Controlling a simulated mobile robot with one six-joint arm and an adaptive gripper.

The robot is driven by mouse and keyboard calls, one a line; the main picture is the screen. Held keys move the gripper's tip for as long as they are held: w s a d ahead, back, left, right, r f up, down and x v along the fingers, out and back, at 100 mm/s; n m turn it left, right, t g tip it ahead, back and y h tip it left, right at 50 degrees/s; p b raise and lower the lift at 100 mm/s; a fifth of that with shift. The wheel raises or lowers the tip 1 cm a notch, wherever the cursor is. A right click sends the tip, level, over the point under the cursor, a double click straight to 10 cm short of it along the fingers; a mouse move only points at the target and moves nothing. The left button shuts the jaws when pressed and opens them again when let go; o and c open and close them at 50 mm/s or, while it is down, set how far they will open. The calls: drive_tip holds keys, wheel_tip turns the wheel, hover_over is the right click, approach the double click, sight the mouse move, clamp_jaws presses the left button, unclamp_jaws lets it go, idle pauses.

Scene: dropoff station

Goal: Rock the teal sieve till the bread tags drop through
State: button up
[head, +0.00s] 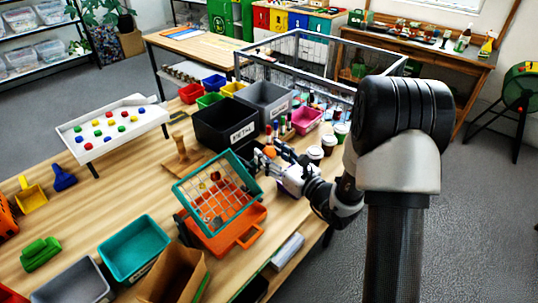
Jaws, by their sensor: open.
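The teal sieve (203,168) is a rectangular frame with a pale wire mesh, near the middle of the head view. It is tilted, its mesh partly facing me, above an orange tray (246,232) with a handle. Small pale and coloured bits, seemingly bread tags (214,177), show against the mesh; they are too small to tell which lie on it and which below. My gripper (257,163) is open at the sieve's upper right edge. I cannot tell whether its fingers touch the rim. The tray's inside is partly hidden by the sieve.
A black bin (222,128) labelled METAL stands behind my gripper, with a grey bin (265,97) beyond. Lidded cups (328,143) stand right of it. A teal tub (134,246) and cardboard box (174,276) stand in front.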

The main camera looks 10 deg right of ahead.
drive_tip(key=shift+w+a, duration=0.25)
drive_tip(key=shift+w, duration=0.2)
clamp_jaws()
idle(0.5)
